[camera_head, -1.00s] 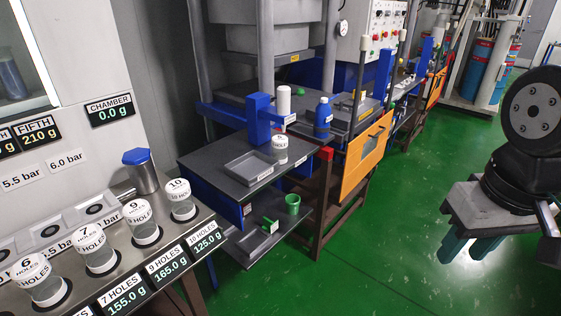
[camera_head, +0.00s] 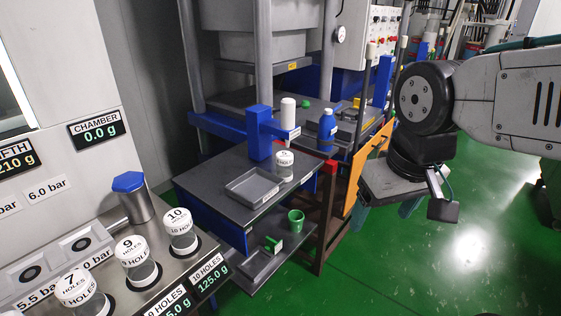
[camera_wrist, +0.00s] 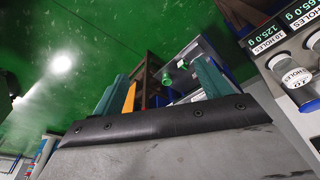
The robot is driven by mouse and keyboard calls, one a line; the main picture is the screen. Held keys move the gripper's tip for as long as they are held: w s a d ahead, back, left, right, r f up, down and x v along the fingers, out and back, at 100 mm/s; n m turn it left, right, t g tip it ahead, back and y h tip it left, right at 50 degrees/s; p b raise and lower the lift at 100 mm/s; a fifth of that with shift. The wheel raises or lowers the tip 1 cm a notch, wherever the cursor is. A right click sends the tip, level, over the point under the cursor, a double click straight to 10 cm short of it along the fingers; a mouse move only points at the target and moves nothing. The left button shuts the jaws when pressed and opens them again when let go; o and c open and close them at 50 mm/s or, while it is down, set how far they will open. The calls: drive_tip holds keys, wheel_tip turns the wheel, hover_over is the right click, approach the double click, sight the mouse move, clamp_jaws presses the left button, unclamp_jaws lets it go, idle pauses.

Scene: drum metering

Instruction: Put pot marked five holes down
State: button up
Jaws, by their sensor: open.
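A clear pot with a white lid (camera_head: 284,166) stands upright on the dark upper shelf (camera_head: 215,170), just right of a grey tray. The mark on its lid is too small to read surely. Pots marked 7 (camera_head: 82,297), 9 (camera_head: 138,261) and 10 (camera_head: 181,232) stand in a row on the metal bench at the lower left. My gripper (camera_head: 388,204) is open and empty, over the green floor to the right of the shelf. In the wrist view its teal fingers (camera_wrist: 160,88) are spread with nothing between them.
The grey tray (camera_head: 253,187) looks empty. A blue post (camera_head: 260,133) with an arm, a white cylinder (camera_head: 288,112) and a blue bottle (camera_head: 327,125) stand behind. A green cup (camera_head: 296,221) is on the lower shelf. Green floor is clear at right.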

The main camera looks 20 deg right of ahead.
drive_tip(key=w+a+f+t, duration=0.1)
drive_tip(key=w+f+t, duration=0.3)
drive_tip(key=w, duration=1)
drive_tip(key=w+f+t, duration=0.3)
drive_tip(key=w+t, duration=0.1)
drive_tip(key=w, duration=1.1)
drive_tip(key=t, duration=0.2)
approach(283, 155)
drive_tip(key=w+f+t, duration=0.2)
drive_tip(key=f, duration=0.1)
drive_tip(key=d+f+t+y, duration=0.1)
drive_tip(key=t, duration=0.1)
drive_tip(key=shift+w+f+n, duration=0.25)
drive_tip(key=shift+w+n, duration=0.15)
drive_tip(key=shift+w+a+f+t, duration=0.1)
drive_tip(key=shift+w+f+t, duration=0.15)
drive_tip(key=shift+f+t, duration=0.45)
drive_tip(key=w, duration=0.7)
drive_tip(key=shift+w+a+f, duration=0.15)
drive_tip(key=shift+w, duration=0.2)
drive_tip(key=c, duration=1.2)
drive_tip(key=shift+c, duration=0.5)
